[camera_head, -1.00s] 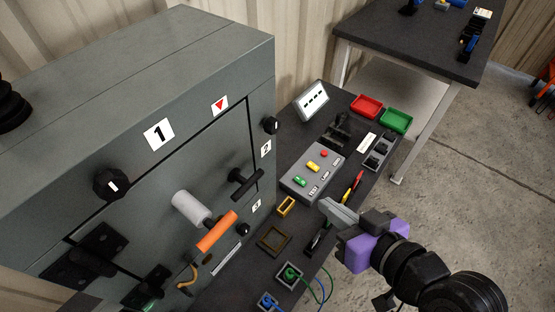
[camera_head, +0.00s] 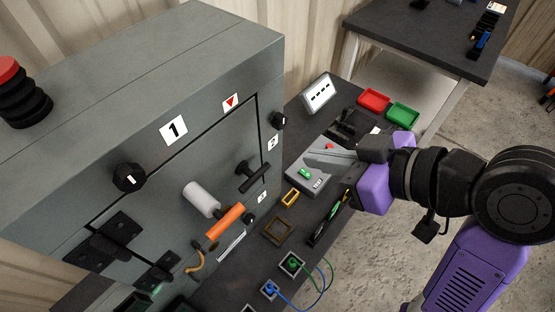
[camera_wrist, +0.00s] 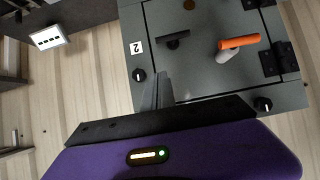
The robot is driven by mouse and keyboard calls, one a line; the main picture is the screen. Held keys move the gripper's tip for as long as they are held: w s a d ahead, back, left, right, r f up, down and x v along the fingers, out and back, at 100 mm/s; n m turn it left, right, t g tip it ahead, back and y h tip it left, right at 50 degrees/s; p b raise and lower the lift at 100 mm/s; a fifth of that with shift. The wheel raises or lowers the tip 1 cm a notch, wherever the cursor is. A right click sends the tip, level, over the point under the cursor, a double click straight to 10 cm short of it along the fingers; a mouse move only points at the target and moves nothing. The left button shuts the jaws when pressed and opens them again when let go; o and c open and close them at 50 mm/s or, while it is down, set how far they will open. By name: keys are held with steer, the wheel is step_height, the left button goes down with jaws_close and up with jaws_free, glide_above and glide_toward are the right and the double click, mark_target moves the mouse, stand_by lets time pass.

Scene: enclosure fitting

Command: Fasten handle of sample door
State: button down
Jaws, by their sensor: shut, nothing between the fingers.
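The door (camera_head: 180,200) is the front panel of a grey cabinet and looks closed. A black T-shaped handle (camera_head: 252,177) stands out near its right edge. An orange handle (camera_head: 225,222) and a white cylinder (camera_head: 201,198) stick out left of it. In the wrist view the black handle (camera_wrist: 173,40) and orange handle (camera_wrist: 240,42) show beyond my fingers. My gripper (camera_head: 310,156) is shut and empty, right of the cabinet and apart from the handles. Its closed fingers also show in the wrist view (camera_wrist: 157,92). I cannot tell which handle is the task's.
Black knobs sit at label 1 (camera_head: 129,178) and label 2 (camera_head: 278,120). A grey button box (camera_head: 305,182) lies on the dark bench below my gripper. Hinges (camera_head: 105,242) are at the door's left.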

steer(key=s+d+f+x, duration=0.1)
steer(key=f+x, duration=0.1)
steer(key=x, duration=1)
steer(key=shift+w+f+p, duration=0.2)
steer(key=shift+f+p, duration=0.1)
steer(key=shift+p, duration=0.15)
steer(key=shift+w+a, duration=0.1)
steer(key=shift+w, duration=0.05)
